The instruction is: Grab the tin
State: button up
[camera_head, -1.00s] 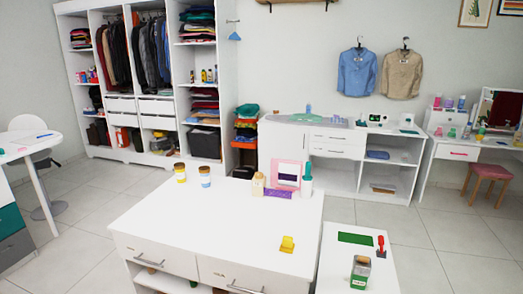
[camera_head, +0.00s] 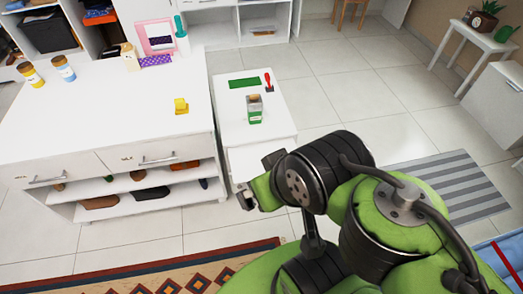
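A small upright rectangular container (camera_head: 254,109), grey above and green below, looks like the tin. It stands on a narrow white side table (camera_head: 228,135), near the middle of its top. My green and black arm reaches up from the bottom right. Its end, where my gripper (camera_head: 246,194) partly shows, is below and in front of the side table, apart from the container. The fingers are small and partly hidden by the arm, so I cannot tell whether they are open.
A green mat (camera_head: 244,83) and a red-handled stamp (camera_head: 268,82) lie behind the container. A large white drawer table (camera_head: 110,110) at left holds a yellow object (camera_head: 181,106) and several jars and bottles. Open tiled floor lies right, with a striped rug (camera_head: 450,185).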

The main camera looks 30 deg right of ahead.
aim_at(254, 118)
jog(key=i+l+u, duration=0.15)
jog(key=i, duration=0.2)
jog(key=i+u, duration=0.15)
jog(key=i, duration=0.25)
jog(key=i+l+u, duration=0.1)
jog(key=i+l, duration=0.15)
jog(key=i, duration=0.05)
